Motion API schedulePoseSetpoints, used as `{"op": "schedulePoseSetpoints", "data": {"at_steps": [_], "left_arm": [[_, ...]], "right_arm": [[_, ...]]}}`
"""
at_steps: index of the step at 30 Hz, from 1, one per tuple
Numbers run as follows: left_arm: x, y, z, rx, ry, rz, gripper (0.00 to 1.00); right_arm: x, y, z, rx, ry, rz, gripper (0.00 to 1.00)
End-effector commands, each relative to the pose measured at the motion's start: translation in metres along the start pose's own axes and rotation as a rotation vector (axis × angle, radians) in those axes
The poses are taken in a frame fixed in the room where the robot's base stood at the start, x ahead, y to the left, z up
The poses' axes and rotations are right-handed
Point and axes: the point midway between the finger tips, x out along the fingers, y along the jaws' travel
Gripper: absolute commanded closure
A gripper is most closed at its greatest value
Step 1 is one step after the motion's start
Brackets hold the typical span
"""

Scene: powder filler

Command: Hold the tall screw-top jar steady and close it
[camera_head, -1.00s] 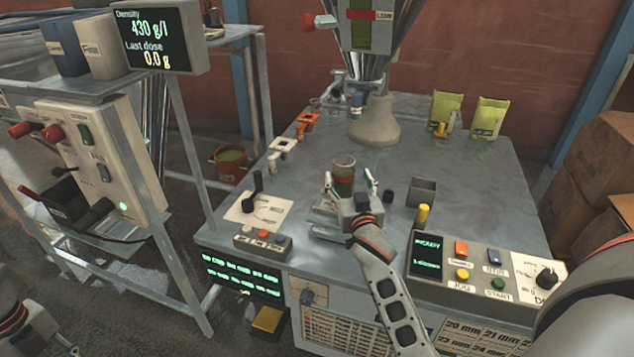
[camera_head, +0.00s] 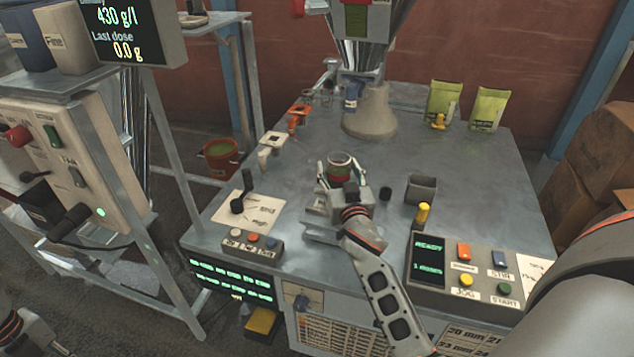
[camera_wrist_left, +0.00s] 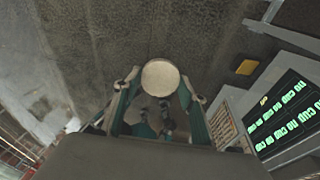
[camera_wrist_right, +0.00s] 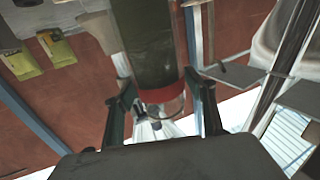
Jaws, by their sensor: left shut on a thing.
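The tall jar (camera_head: 339,172), clear with green contents and a red band, stands upright near the table's middle. Its top looks open. My right gripper (camera_head: 341,180) has its fingers on either side of the jar. In the right wrist view the jar (camera_wrist_right: 150,55) passes between the fingers, close to both; I cannot tell if they touch it. My left gripper (camera_wrist_left: 160,85) is shut on a round pale disc, seemingly the lid (camera_wrist_left: 160,77), held over the floor. In the head view only part of the left arm shows, at the bottom left corner, and the lid is hidden.
A filler nozzle with a grey cone (camera_head: 370,112) stands behind the jar. A square grey cup (camera_head: 421,190) and a yellow-topped knob (camera_head: 423,212) are to its right. A button panel (camera_head: 465,270) lies at the front right. A lever plate (camera_head: 255,208) is at the left.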

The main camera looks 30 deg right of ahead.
Motion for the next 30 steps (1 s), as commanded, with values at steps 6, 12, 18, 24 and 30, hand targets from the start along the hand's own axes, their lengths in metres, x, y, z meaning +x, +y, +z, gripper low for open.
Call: {"op": "schedulePoseSetpoints", "data": {"at_steps": [6, 12, 18, 24, 30], "left_arm": [[0.000, 0.000, 0.000, 0.000, 0.000, 0.000, 0.70], [-0.001, 0.000, 0.000, 0.000, -0.001, -0.001, 0.70], [-0.025, -0.001, 0.002, 0.000, -0.023, -0.019, 0.70], [-0.079, -0.003, 0.003, 0.000, -0.069, -0.057, 0.70], [-0.126, -0.002, 0.003, 0.000, -0.106, -0.087, 0.70]], "right_arm": [[0.000, 0.000, -0.001, 0.000, 0.002, 0.000, 0.84], [0.000, 0.000, -0.002, 0.000, 0.002, 0.000, 0.84], [0.001, 0.000, -0.026, 0.004, 0.012, -0.001, 0.84], [0.001, 0.000, -0.078, 0.007, 0.018, -0.001, 0.84], [0.000, 0.000, -0.133, 0.006, 0.016, 0.000, 0.84]]}}
